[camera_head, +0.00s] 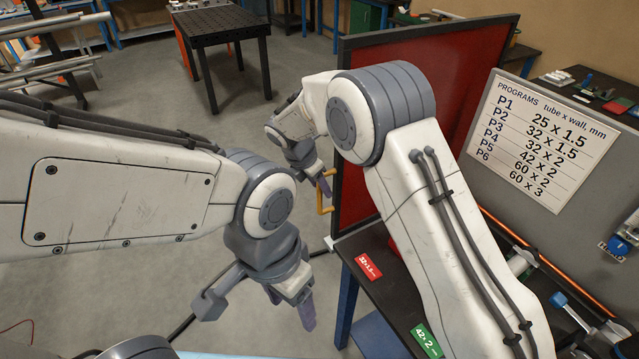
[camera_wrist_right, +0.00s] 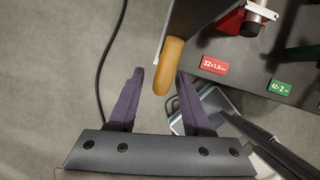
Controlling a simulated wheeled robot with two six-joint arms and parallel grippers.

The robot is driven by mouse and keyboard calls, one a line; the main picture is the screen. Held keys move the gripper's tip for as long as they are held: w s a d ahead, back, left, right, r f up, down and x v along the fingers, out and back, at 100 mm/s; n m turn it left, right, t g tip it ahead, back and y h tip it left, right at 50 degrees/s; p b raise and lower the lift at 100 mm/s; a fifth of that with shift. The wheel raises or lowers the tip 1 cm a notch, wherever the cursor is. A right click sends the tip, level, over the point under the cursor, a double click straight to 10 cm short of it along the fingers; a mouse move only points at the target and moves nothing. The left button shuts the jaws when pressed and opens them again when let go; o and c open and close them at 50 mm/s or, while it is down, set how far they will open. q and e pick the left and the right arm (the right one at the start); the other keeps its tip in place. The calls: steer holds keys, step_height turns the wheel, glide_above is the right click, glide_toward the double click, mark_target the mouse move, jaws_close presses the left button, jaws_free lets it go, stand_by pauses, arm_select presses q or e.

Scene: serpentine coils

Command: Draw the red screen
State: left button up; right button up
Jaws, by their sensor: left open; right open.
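The red screen (camera_head: 432,85) stands upright in a dark frame at the centre right in the head view, partly hidden by my right arm. A yellow handle (camera_head: 321,200) sits at its near left edge; it also shows in the right wrist view (camera_wrist_right: 170,62). My right gripper (camera_head: 319,180) is open at the handle. In the wrist view (camera_wrist_right: 160,80) the handle's near end lies between the purple fingertips, closer to the right one, not gripped. My left gripper (camera_head: 290,308) is open and empty over the floor, left of the dark bench.
The dark bench (camera_head: 380,275) right of the screen carries a red 32x1.5 label (camera_head: 368,267) and a green 42x2 label (camera_head: 427,340). A programs board (camera_head: 540,140) stands at the right. A black perforated table (camera_head: 215,25) stands behind.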

jaws_close()
stand_by(1.4)
